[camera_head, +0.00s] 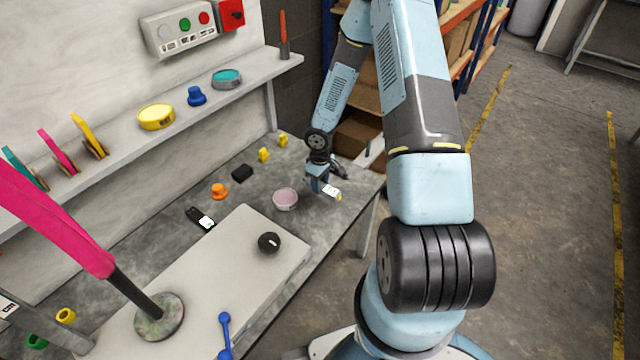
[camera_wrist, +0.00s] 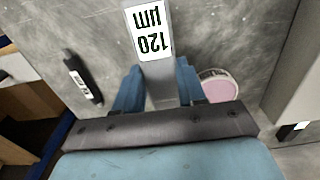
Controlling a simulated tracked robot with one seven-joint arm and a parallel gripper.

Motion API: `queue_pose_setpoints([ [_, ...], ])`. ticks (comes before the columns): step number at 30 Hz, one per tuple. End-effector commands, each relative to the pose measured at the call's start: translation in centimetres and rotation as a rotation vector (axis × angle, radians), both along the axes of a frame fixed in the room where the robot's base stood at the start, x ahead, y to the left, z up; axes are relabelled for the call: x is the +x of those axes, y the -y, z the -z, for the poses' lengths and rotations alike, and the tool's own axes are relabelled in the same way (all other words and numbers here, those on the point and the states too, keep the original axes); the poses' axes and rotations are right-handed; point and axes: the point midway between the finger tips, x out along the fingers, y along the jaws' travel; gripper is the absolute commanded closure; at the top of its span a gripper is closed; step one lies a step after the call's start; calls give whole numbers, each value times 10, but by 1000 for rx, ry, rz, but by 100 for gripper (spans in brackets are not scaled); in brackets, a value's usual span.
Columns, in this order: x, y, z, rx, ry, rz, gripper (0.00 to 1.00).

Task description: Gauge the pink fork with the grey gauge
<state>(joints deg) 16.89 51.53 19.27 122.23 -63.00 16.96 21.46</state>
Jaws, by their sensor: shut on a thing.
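The pink fork (camera_head: 50,225) enters from the left edge in the head view. Its black lower rod (camera_head: 135,293) comes down at a mottled round disc (camera_head: 160,320) on the pale board. My gripper (camera_head: 320,182) is low over the far right of the bench, well apart from the fork. In the wrist view, my gripper (camera_wrist: 158,95) is shut on the grey gauge (camera_wrist: 158,78), a grey bar with a white label reading 120 µm. The gauge also shows beside my gripper in the head view (camera_head: 331,191). The fork is not in the wrist view.
A pink dish (camera_head: 285,199) stands left of my gripper. A black labelled tool (camera_head: 200,218) and an orange piece (camera_head: 219,191) lie farther left. A black knob (camera_head: 269,242) and blue tool (camera_head: 225,335) are on the pale board (camera_head: 225,260). A shelf (camera_head: 190,115) runs behind.

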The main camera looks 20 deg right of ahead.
Motion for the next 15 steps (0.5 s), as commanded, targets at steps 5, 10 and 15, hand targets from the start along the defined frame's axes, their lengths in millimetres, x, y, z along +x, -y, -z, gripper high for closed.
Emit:
queue_pose_setpoints([
  [5, -1, -1, 15, 0, -4, -1, 96],
  [10, -1, 0, 28, -1, -3, -2, 96],
  [15, -1, 0, 40, 0, -2, -1, 96],
])
